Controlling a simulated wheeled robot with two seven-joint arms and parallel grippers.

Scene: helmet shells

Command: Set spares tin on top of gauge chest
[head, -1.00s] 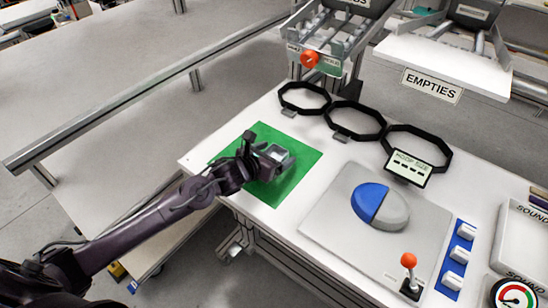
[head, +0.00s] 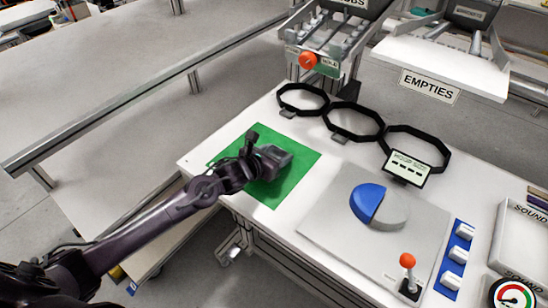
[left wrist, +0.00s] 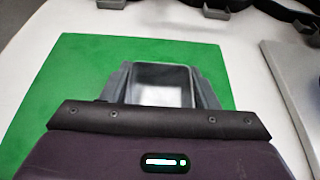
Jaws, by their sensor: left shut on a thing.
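My left gripper (head: 272,163) is low over the green mat (head: 300,178) on the white workbench. It is shut on a small grey, open-topped box, which looks like the spares tin. In the left wrist view the tin (left wrist: 163,72) sits between the two fingers, with a pale inside, over the green mat. I cannot tell whether it touches the mat. No label on it is readable. A round dial (head: 513,296) shows at the lower right corner; I cannot tell whether it belongs to the gauge chest. My right gripper is not in view.
Several black octagonal rings (head: 357,122) line the bench's back edge. A grey panel carries a blue-and-grey dome (head: 380,206) and an orange-knobbed lever (head: 408,268). A "SOUND" tray (head: 520,240) stands at right. An "EMPTIES" shelf (head: 440,62) is behind.

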